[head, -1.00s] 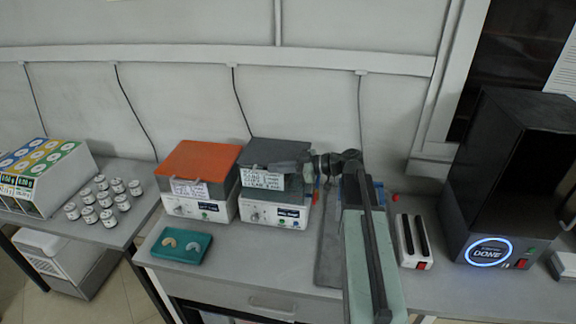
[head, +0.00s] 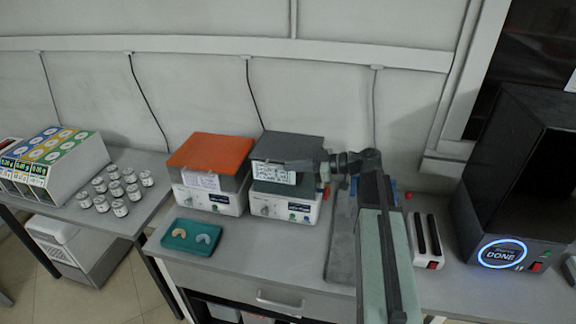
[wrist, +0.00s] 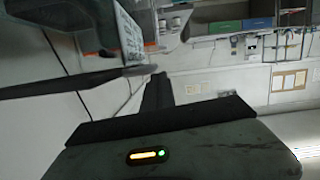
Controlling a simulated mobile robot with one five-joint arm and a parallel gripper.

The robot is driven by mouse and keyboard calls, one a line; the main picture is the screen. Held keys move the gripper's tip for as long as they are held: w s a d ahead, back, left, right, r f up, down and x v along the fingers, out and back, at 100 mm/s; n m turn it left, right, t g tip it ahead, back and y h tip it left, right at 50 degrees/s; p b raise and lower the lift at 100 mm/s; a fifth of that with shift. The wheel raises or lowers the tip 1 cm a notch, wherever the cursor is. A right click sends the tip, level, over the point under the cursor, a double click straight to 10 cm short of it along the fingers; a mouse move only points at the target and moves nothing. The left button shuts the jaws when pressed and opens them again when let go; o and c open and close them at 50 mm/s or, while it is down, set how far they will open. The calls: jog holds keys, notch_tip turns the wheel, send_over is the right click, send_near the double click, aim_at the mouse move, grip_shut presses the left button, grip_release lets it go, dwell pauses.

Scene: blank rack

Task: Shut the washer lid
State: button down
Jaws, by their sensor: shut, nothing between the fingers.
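In the wrist view, the labelled plate (wrist: 130,38) shows close beside my dark fingers.
A matching unit with an orange lid (head: 212,152) stands directly left. A teal tray (head: 191,237) lies in front of it. Several jars (head: 118,188) and a coloured box (head: 50,160) are farther left. A black machine (head: 520,180) with a glowing ring stands right, beside a slotted block (head: 428,240).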

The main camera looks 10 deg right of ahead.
jog(key=p+v, duration=0.2)
jog(key=v, duration=0.6)
jog(key=s+a+f+n+g, duration=0.2)
jog(key=a+g, duration=0.1)
jog(key=a, duration=1.2)
jog(key=s+a+f+m+g+h, duration=0.1)
jog(key=s+a+f+g+h, duration=0.3)
jog(key=f, duration=0.3)
jog(key=s+d+f+m+h, duration=0.1)
jog(key=s+f+m+h, duration=0.4)
jog(key=s+f, duration=0.15)
jog(key=s+d+f+m+h, duration=0.1)
jog(key=d+m+h, duration=0.3)
jog(key=d+m, duration=0.5)
jog(key=shift+f+m+h, duration=0.3)
jog(key=shift+f+m, duration=0.1)
jog(key=shift+f, duration=0.25)
jog(key=shift+d, duration=0.15)
